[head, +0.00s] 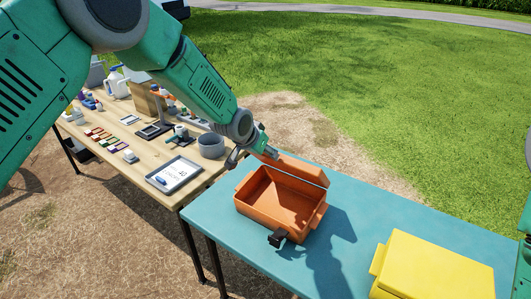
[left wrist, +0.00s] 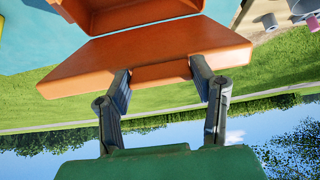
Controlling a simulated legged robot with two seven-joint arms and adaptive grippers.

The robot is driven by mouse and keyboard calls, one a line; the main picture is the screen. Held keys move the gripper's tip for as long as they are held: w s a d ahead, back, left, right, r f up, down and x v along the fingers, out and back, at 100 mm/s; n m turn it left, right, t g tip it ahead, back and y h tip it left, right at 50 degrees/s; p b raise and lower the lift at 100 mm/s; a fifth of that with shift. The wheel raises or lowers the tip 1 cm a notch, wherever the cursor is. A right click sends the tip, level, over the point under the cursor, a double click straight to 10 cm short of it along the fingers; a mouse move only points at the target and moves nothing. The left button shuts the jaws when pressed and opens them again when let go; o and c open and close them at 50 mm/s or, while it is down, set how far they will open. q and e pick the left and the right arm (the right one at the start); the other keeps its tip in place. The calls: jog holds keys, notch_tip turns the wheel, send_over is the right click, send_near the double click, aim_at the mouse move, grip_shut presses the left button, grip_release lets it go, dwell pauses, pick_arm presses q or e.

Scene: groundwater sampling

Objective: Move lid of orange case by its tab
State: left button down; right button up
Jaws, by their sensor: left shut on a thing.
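The orange case (head: 317,216) sits on the blue table with its inside open and empty. Its lid (head: 296,168) is raised at the back edge, tilted open; it also shows in the left wrist view (left wrist: 150,52). My left gripper (head: 262,151) reaches the lid's left far part. In the left wrist view its two fingers (left wrist: 163,86) are shut on the orange tab (left wrist: 160,74) on the lid's edge. The fingertips are partly hidden in the head view. My right gripper is not in view; only a piece of my right arm shows at the right edge.
A yellow case (head: 437,268) stands at the right of the blue table (head: 345,262). A black clip-like thing (head: 278,237) is at the orange case's front. A wooden table (head: 118,168) on the left holds a tray (head: 175,186), a grey bowl (head: 211,146) and bottles.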

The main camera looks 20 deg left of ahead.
pick_arm(q)
jog(key=shift+w+a, duration=0.1)
jog(key=shift+d+r, duration=0.1)
jog(key=shift+d, duration=0.1)
dwell(0.4)
jog(key=c, duration=0.6)
grip_release()
jog(key=shift+c, duration=0.2)
jog(key=v, duration=1.2)
